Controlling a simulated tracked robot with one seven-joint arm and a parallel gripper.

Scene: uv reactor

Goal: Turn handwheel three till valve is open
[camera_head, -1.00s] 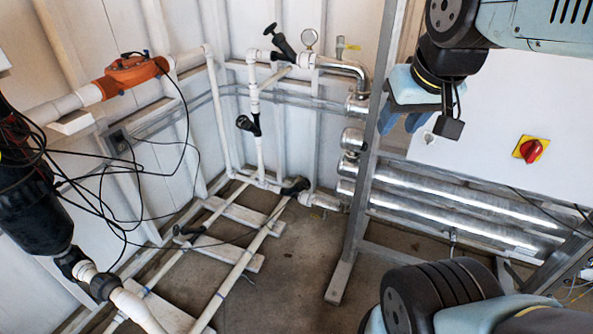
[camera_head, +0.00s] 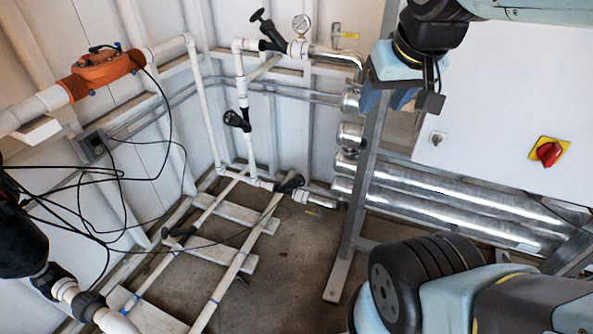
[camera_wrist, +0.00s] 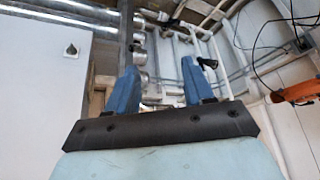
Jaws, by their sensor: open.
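Several black handwheel valves sit on white pipes in the head view: an upper one (camera_head: 268,30) beside a pressure gauge, a middle one (camera_head: 237,120) on a vertical pipe, a low one (camera_head: 290,183) near the floor, and another (camera_head: 178,235) at lower left. No numbers show, so I cannot tell which is three. My gripper (camera_head: 392,99) has blue fingers, right of these valves, in front of a metal post. In the wrist view my gripper (camera_wrist: 161,78) is open and empty, its fingers wide apart. A black handwheel (camera_wrist: 207,62) shows beyond the right finger, seemingly apart from it.
A metal post (camera_head: 357,215) stands between the valves and a white cabinet with a red switch (camera_head: 548,152). Silver pipes (camera_head: 455,205) run below the cabinet. An orange fitting (camera_head: 102,68) and loose black cables (camera_head: 118,170) are at left. Bare floor (camera_head: 300,255) shows in the middle.

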